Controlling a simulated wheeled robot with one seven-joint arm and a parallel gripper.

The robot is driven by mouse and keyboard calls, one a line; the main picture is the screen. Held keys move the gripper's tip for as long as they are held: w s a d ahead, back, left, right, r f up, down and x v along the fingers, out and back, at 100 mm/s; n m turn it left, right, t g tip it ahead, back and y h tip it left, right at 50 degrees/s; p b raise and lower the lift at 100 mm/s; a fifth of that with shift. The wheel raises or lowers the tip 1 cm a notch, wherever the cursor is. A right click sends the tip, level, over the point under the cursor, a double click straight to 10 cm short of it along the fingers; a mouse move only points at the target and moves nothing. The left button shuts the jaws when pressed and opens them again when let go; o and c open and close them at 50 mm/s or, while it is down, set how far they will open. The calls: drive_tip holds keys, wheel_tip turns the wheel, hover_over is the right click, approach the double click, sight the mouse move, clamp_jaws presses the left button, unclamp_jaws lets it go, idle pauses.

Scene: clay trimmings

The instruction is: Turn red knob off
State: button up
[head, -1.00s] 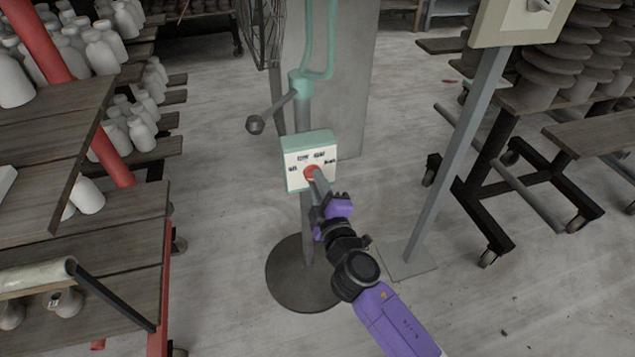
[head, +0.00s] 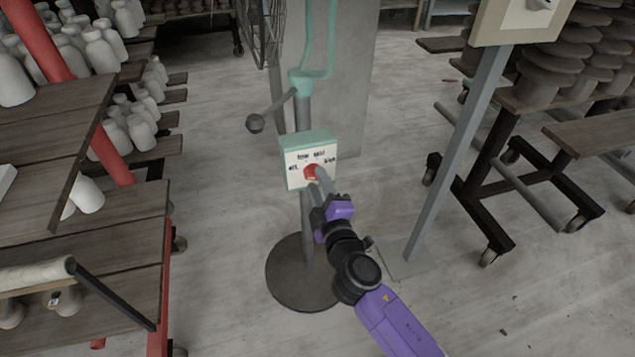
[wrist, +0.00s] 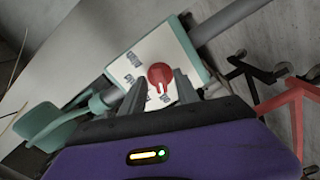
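The red knob (head: 312,172) is on the pale front of a small teal control box (head: 308,140) on a grey pole. It also shows in the wrist view (wrist: 160,75), with a dark mark on its lower part. Small dark labels sit in an arc around it; the leftmost in the head view looks like "OFF". My gripper (head: 321,176) is just in front of the knob, at its lower right in the head view. In the wrist view its fingers (wrist: 160,88) are apart, one on each side of the knob's lower part, with pale panel showing between. Contact is not clear.
The pole stands on a round dark base (head: 303,285), with a ball-ended lever (head: 255,123) at the upper left. Shelves with white bottles (head: 100,50) are at left. A grey post (head: 455,155) and wheeled racks (head: 480,215) stand at right.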

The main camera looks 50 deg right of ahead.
drive_tip(key=b+v, duration=0.1)
drive_tip(key=v, duration=0.6)
idle(0.5)
drive_tip(key=s+a+m+t+y, duration=0.25)
drive_tip(key=s+a+y, duration=0.55)
drive_tip(key=a, duration=0.5)
drive_tip(key=s+a+r+m+g+y, duration=0.1)
drive_tip(key=s+a+m, duration=0.1)
drive_tip(key=s, duration=0.6)
drive_tip(key=s+a+r+m+g+y, duration=0.1)
drive_tip(key=s+a+m+g, duration=0.15)
drive_tip(key=s, duration=0.65)
wheel_tip(320, 180, up, 21)
drive_tip(key=p, duration=2)
drive_tip(key=shift+w+a+t+p, duration=0.2)
drive_tip(key=shift+t+p, duration=0.15)
drive_tip(key=shift+t, duration=0.05)
